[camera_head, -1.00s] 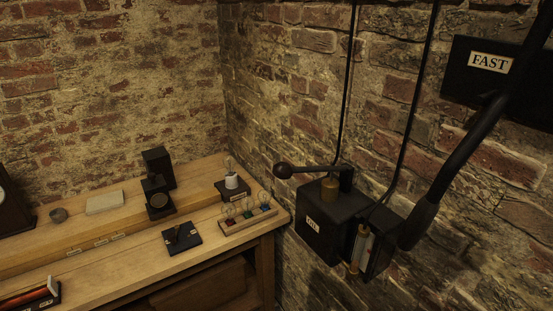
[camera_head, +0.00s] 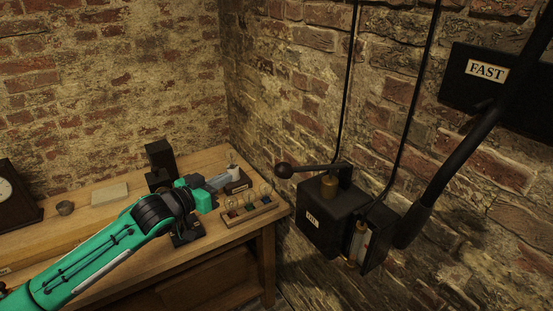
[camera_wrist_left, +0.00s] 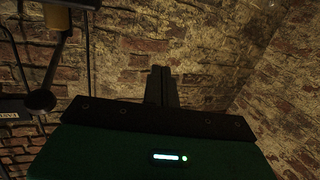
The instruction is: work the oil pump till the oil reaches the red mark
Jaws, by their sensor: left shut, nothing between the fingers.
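The oil pump (camera_head: 325,214) is a dark box with a label on the brick wall at the right. Its pump handle (camera_head: 312,169) is a dark bar with a round knob (camera_head: 284,171) at its left end, lying roughly level above the box. A narrow sight glass (camera_head: 361,240) stands at the pump's right side; the oil level and red mark are too small to tell. My left gripper (camera_head: 222,180) is shut and empty over the bench, left of the knob and apart from it. Its fingertips (camera_wrist_left: 161,70) are together in the wrist view, with a dark knob (camera_wrist_left: 41,100) to their left. My right gripper is out of view.
Small bulbs on a wooden strip (camera_head: 250,212) stand on the bench just below my left gripper. A dark upright device (camera_head: 160,158) stands behind my wrist. A large dark lever (camera_head: 455,165) and a FAST sign (camera_head: 486,71) are at the right. Cables run down to the pump.

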